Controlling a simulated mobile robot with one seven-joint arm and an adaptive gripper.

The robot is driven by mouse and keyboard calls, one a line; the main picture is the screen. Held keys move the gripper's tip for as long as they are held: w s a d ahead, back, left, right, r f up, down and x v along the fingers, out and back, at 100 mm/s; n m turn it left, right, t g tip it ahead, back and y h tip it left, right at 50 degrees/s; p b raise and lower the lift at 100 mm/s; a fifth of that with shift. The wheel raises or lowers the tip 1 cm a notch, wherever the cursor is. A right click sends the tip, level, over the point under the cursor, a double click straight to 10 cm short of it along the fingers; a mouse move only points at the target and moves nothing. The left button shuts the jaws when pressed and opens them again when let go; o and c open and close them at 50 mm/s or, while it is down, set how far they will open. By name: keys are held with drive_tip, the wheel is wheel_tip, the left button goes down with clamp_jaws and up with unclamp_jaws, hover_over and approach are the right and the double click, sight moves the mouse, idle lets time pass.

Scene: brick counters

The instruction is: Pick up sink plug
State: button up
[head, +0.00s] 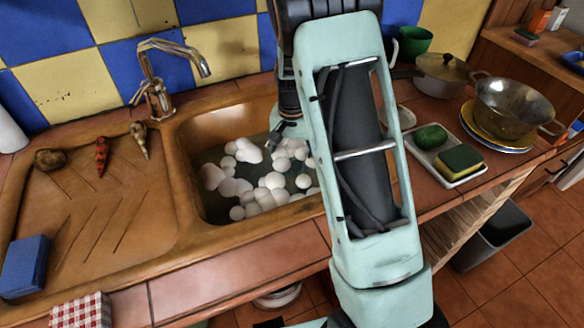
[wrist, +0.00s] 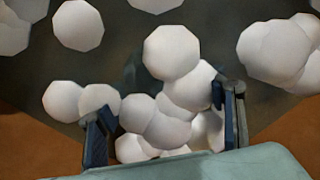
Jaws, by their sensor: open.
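The brown sink basin (head: 222,122) holds dark water with several white foam balls (head: 272,181). I cannot make out a sink plug for certain. In the wrist view a dark, blurred patch (wrist: 134,72) shows between the foam balls, and I cannot tell whether it is the plug or a shadow. My gripper (head: 281,135) points down into the basin, partly hidden behind my arm in the head view. In the wrist view my gripper (wrist: 163,118) is open, its two fingers apart, with white foam balls (wrist: 170,52) between and ahead of them. Nothing is clearly held.
The tap (head: 168,75) stands behind the basin at the left. On the right counter are a tray with a sponge (head: 460,160), a colander (head: 515,103) on plates and a lidded pot (head: 442,72).

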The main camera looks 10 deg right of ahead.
drive_tip(key=shift+c, duration=0.4)
drive_tip(key=c, duration=1.2)
drive_tip(key=shift+r, duration=0.1)
